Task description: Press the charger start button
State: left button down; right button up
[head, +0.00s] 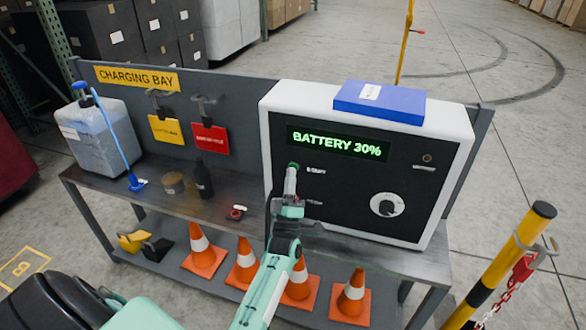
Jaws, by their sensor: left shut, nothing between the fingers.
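The charger (368,95) is a white box with a black front panel, standing on the right of the bench. Its display (337,144) reads "BATTERY 30%" in green. A small green start button (293,165) shows at the left of the panel, beside a small white label. My left gripper (291,175) is shut and empty, its fingertips right at the button and partly covering it. I cannot tell whether they touch it. A second small label sits lower, its control hidden behind my gripper. My right gripper is not in view.
A round white knob (387,205) is on the panel's right. A blue binder (379,102) lies on top. The bench holds a fluid jug (98,130), a dark bottle (203,180) and a tin. Orange cones (351,295) stand below. A yellow-black post (500,264) stands at right.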

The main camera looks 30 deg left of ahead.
pick_arm(q)
jog(key=shift+w, duration=0.25)
jog(key=shift+s, duration=0.15)
dwell(0.4)
jog(key=shift+s+d, duration=0.15)
jog(key=shift+s, duration=0.5)
jog(key=s+p, duration=0.1)
jog(key=s, duration=0.1)
jog(key=s+d+p, duration=0.1)
jog(key=s, duration=0.1)
jog(key=shift+s, duration=0.4)
jog(key=shift+d, duration=0.1)
